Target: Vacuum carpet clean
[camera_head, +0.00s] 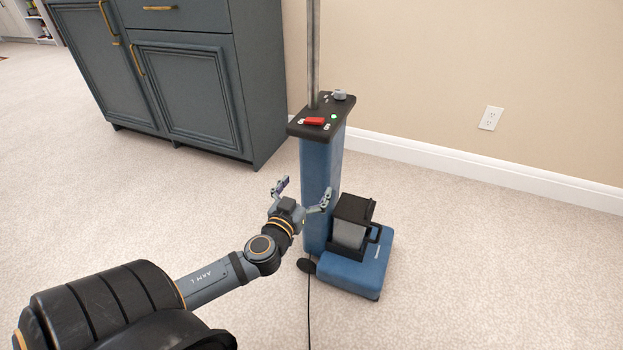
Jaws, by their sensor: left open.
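A blue upright vacuum (318,175) stands on the pale carpet (450,270) near the wall. Its black top panel (316,118) carries a red switch, a green light and a grey knob, and a metal pole rises from it. A grey and black bin (350,222) sits on its blue base (352,270). My left gripper (301,187) is open and empty, in front of the blue column and below the panel. Whether a finger touches the column I cannot tell. My right gripper is not in view.
A dark blue-grey cabinet (185,85) with brass handles stands behind and to the left. A beige wall with white baseboard (440,157) and an outlet (490,118) lies behind. A black cord (309,310) runs down the carpet from the vacuum. Carpet at right is clear.

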